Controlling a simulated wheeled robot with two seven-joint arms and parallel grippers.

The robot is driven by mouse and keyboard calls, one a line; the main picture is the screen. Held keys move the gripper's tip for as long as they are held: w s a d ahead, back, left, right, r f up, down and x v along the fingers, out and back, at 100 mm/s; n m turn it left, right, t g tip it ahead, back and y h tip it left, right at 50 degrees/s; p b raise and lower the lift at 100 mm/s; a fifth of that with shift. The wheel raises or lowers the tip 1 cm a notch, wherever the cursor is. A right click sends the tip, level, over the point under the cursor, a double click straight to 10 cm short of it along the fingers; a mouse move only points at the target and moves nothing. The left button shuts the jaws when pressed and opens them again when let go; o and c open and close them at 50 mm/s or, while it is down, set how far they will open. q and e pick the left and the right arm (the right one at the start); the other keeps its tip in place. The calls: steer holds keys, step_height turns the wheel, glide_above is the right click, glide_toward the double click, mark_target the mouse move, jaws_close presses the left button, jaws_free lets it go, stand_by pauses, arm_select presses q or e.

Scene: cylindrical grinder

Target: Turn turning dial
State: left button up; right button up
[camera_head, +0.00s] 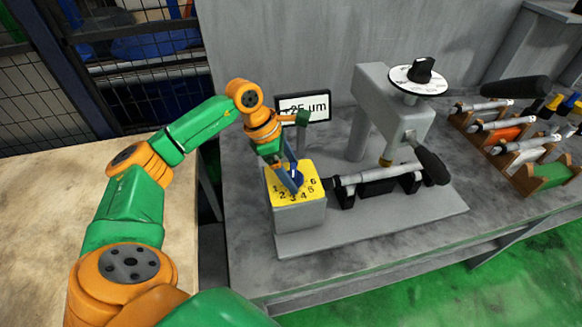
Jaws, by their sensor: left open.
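The turning dial (297,177) is a small blue knob on a grey box (300,217) with a yellow numbered top (279,207). The numbers 1 to 6 run around it. My left gripper (291,180) reaches down over the dial, its fingers pointing at the yellow top. It is open, with its fingers at or around the knob; I cannot tell whether they touch it. The gripper hides part of the knob, so its pointing direction is unclear. My right gripper is out of view.
The grinder (396,107) stands right of the box, with a black-and-white dial (417,78) on top and a horizontal shaft (378,177). A display reading about "25 µm" (314,105) stands behind my gripper. A rack of shafts (509,165) is at the right.

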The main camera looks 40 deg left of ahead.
arm_select(q)
steer(key=shift+s, duration=0.15)
steer(key=c, duration=1.3)
steer(key=n+t+b, duration=0.1)
steer(key=n, duration=0.2)
steer(key=shift+d+y, duration=0.1)
steer(key=shift+y, duration=0.3)
steer(key=shift+r+n+t+y+b, duration=0.1)
steer(key=shift+n+t+y+b, duration=0.45)
steer(key=shift+n, duration=0.75)
steer(key=o, duration=1.3)
steer(key=shift+s, duration=0.1)
